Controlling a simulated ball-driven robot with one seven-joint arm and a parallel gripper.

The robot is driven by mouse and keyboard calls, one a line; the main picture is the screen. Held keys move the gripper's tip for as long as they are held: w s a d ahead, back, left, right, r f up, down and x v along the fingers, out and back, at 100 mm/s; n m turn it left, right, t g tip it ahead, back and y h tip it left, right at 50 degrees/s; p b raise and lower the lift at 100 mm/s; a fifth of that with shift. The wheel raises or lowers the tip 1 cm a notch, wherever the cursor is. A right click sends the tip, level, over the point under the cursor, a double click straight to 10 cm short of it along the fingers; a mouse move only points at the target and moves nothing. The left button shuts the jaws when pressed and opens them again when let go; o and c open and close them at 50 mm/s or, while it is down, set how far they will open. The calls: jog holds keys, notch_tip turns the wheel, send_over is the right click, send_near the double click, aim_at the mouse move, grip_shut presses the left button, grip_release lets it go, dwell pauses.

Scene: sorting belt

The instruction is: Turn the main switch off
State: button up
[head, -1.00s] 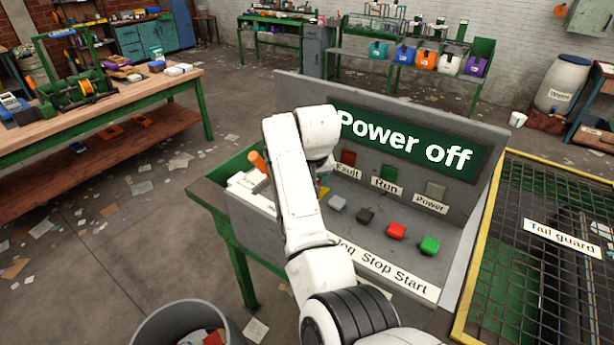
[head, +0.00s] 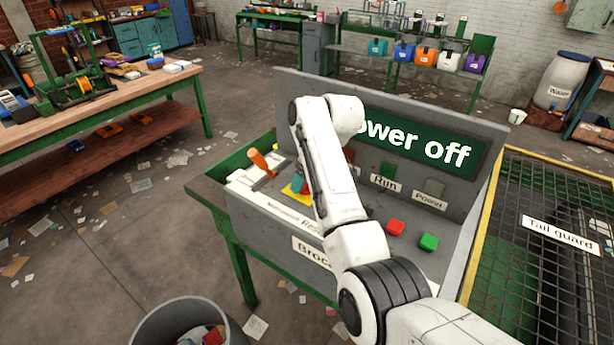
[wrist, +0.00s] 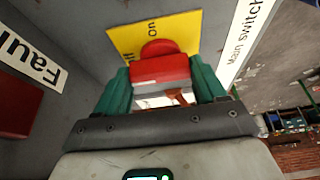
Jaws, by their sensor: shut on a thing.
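The main switch shows in the wrist view as a red knob (wrist: 160,68) on a yellow plate (wrist: 185,30) marked "on" and, partly hidden, "off". A white "Main switch" label (wrist: 243,42) lies beside the plate. My gripper (wrist: 162,84) has its two green fingers on either side of the red knob and is shut on it. In the head view the yellow plate (head: 291,193) shows just left of my arm, with my gripper (head: 299,181) over it. My arm hides most of the knob there. The panel display (head: 420,143) reads "Power off", its first letter covered.
A red button (head: 396,228) and a green button (head: 429,242) stand right of my arm. The Run lamp (head: 388,170) and Power lamp (head: 433,187) are on the upright panel. An orange-handled tool (head: 262,160) stands left of the switch. A mesh tail guard (head: 540,275) is at right.

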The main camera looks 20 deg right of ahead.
jog(key=shift+r, duration=0.15)
dwell(0.3)
jog(key=o, duration=1)
jog(key=shift+o, duration=0.2)
jog(key=b+v, duration=0.2)
jog(key=v, duration=0.8)
jog(key=shift+r, duration=0.25)
jog(key=shift+d, duration=0.1)
